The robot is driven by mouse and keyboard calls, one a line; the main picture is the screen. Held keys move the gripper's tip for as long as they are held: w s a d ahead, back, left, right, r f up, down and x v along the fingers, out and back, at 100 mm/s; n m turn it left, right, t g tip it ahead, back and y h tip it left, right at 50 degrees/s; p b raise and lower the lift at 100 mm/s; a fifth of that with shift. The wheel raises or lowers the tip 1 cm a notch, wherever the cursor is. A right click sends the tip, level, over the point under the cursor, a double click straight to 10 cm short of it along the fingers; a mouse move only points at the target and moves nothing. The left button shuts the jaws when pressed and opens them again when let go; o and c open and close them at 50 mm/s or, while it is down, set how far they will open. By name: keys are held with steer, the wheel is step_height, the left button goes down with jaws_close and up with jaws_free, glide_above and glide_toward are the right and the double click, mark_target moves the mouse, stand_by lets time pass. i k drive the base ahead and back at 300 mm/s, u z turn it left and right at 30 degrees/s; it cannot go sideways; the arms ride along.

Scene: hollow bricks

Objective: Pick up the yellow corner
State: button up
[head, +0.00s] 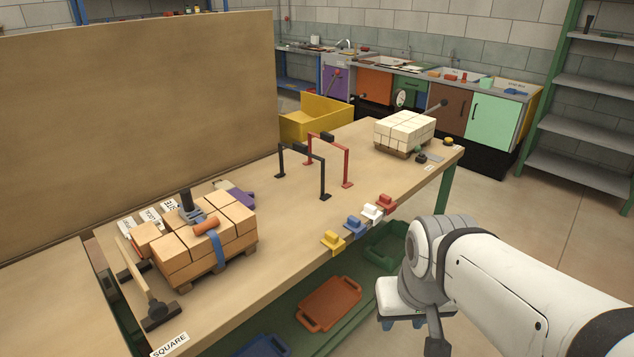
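The yellow corner (333,240) is a small yellow piece at the front edge of the wooden table (290,222). It is the leftmost in a row with a blue piece (355,226), a white piece (372,212) and a red piece (387,203). My white arm comes in from the lower right, over the floor in front of the table. The end of the arm shows at the lower right, apart from the yellow corner. My gripper's fingertips cannot be made out, so its opening is unclear.
A strapped stack of orange bricks (176,253) stands on the table's left, with cream bricks (405,130) at the far end. Black (322,175) and red (346,161) frames stand mid-table. Trays, one orange (328,304), lie on the shelf below. A tall board (140,110) rises behind.

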mark_target(332, 240)
steer(key=u, duration=0.1)
steer(key=i, duration=0.9)
steer(key=u, duration=0.15)
